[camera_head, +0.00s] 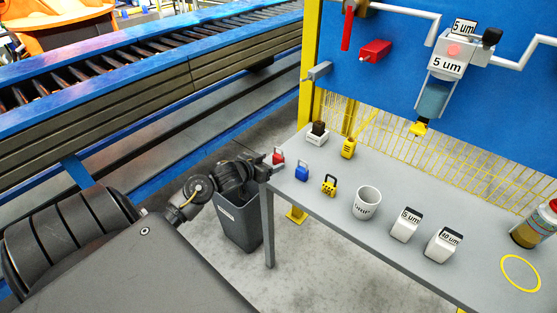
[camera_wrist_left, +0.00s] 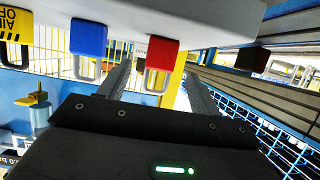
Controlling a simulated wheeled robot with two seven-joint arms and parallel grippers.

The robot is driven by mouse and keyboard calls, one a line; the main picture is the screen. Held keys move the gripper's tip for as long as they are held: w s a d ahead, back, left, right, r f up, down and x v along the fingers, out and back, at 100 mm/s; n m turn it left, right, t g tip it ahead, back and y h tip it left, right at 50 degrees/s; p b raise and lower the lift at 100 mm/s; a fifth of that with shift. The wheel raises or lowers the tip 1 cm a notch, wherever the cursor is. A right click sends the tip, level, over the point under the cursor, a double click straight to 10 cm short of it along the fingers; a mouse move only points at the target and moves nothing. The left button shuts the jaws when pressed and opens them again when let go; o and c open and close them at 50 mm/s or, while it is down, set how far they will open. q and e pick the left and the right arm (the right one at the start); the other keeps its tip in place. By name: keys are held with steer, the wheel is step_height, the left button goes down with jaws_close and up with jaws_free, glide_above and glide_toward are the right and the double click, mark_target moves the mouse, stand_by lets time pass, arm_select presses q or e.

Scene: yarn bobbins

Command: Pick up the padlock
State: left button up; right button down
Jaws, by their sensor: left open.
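A red padlock (camera_head: 279,158) stands at the near left end of the grey workbench. A blue padlock (camera_head: 302,172) and a yellow-and-black lock-like piece (camera_head: 329,185) stand to its right. My left gripper (camera_head: 268,160) is open at the bench's left end, close beside the red padlock. In the left wrist view, which is upside down, the red padlock (camera_wrist_left: 162,54) and its shackle appear between the two open fingers (camera_wrist_left: 157,77). I cannot tell whether they touch it. The blue padlock (camera_wrist_left: 88,38) lies outside the fingers. My right gripper is out of view.
On the grey bench (camera_head: 330,209) stand a white mug (camera_head: 367,203), two labelled white boxes (camera_head: 405,225) and a yellow item (camera_head: 348,148). A white holder with a dark top (camera_head: 318,133) stands behind the padlocks. A grey bin (camera_head: 239,222) is below my arm.

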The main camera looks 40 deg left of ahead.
mark_target(279, 155)
arm_select(q)
steer(key=shift+x, duration=3.2)
steer(key=shift+s, duration=0.1)
steer(key=c, duration=1.2)
step_height(279, 155, up, 3)
steer(key=shift+f, duration=0.15)
steer(key=s+d+r, duration=0.2)
steer(key=s+r, duration=0.1)
steer(key=s+d+r+p, duration=0.1)
steer(key=s+d+r, duration=0.2)
steer(key=s, duration=0.1)
steer(key=s+d+r, duration=0.3)
steer(key=s+r, duration=0.1)
steer(key=shift+d+r+p, duration=0.1)
steer(key=shift+d+p, duration=0.15)
steer(key=shift+p, duration=0.1)
